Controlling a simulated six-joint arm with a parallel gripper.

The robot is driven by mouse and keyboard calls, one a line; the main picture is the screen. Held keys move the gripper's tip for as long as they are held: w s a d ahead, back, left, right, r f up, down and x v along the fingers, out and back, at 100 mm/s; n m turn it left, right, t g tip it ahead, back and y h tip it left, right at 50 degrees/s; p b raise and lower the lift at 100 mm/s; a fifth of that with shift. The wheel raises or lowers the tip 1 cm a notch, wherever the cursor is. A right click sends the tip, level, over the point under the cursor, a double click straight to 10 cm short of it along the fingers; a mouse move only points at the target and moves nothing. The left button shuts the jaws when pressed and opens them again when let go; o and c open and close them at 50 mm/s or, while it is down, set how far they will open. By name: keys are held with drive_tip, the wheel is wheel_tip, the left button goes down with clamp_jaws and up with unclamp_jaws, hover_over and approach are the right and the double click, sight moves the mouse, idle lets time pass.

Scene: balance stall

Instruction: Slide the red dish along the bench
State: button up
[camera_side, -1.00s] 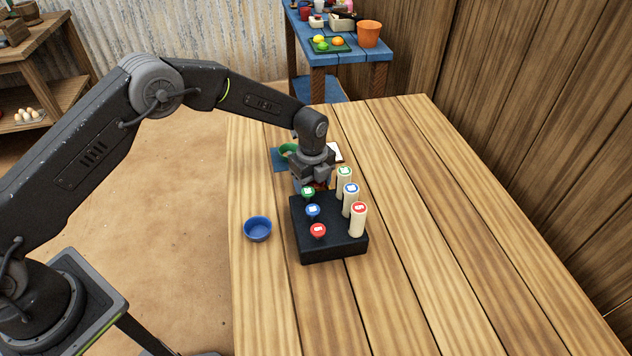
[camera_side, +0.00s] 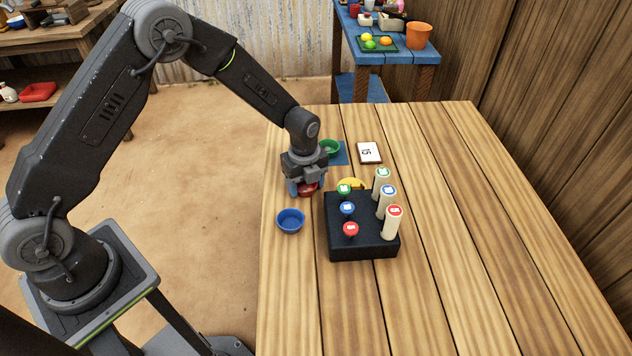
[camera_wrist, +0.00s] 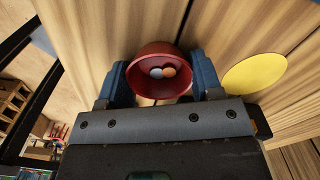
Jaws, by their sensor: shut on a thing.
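The red dish (camera_side: 308,190) is a small round bowl on the bench, left of and behind the black block. In the wrist view the red dish (camera_wrist: 160,54) holds small rounded pieces, pale and orange-brown. My gripper (camera_side: 305,186) is shut on it, with a blue finger on either side in the wrist view (camera_wrist: 163,82). My gripper hides part of the dish in the side view. A yellow disc (camera_side: 352,183) lies flat to the right of the dish; it also shows in the wrist view (camera_wrist: 255,75).
A blue dish (camera_side: 290,220) stands just in front of the red one. The black block (camera_side: 362,245) carries capped pegs and taller pale posts. A green dish (camera_side: 330,147) sits on a blue mat (camera_side: 342,158) behind, near a numbered card (camera_side: 369,153). The bench's right side is clear.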

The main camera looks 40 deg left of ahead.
sight(303, 189)
drive_tip(key=shift+s+a, duration=0.2)
drive_tip(key=shift+a, duration=0.05)
drive_tip(key=o, duration=1)
wheel_tip(303, 189, up, 14)
idle(0.4)
